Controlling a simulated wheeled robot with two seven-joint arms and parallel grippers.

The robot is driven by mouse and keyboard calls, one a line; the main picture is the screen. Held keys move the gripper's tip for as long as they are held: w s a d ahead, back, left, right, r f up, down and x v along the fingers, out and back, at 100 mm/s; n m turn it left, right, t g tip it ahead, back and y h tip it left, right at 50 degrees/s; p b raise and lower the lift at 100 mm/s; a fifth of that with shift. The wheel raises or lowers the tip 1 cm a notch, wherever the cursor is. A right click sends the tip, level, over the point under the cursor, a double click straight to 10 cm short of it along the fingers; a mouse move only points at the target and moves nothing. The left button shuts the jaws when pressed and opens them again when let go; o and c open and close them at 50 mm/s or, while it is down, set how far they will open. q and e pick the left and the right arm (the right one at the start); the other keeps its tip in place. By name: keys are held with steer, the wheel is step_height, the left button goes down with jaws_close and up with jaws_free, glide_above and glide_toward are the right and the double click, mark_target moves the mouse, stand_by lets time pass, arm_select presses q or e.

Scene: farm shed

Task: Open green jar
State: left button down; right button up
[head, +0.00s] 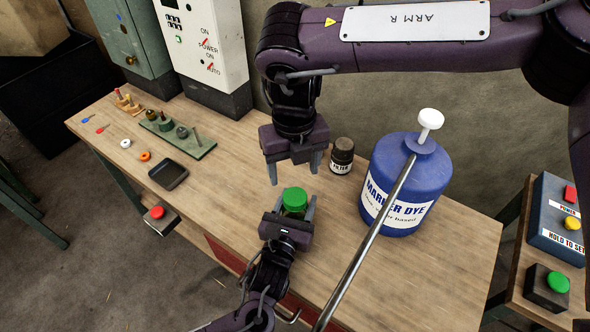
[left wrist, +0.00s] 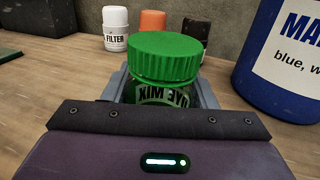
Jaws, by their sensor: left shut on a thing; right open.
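The green jar with its ridged green lid (head: 295,197) is near the middle of the bench, and the lid is on it. My left gripper (head: 293,213) is shut around the jar's body, below the lid. My right gripper (head: 295,171) is open and empty, pointing down above and slightly behind the lid, apart from it. The jar's lower part is hidden by my left gripper.
A blue marker dye jug (head: 408,180) with a white pump stands right of the jar. A small filter bottle (head: 342,156) stands behind. A black tray (head: 168,174) and a green peg board (head: 178,135) lie left. A metal rod crosses in front of the jug.

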mark_target(295, 196)
steer(key=m, duration=1.5)
steer(key=shift+m, duration=0.3)
steer(key=m, duration=0.4)
steer(key=shift+m, duration=0.3)
steer(key=m, duration=1.2)
steer(key=shift+d+m, duration=0.1)
steer(key=shift+m, duration=0.2)
steer(key=shift+f, duration=4)
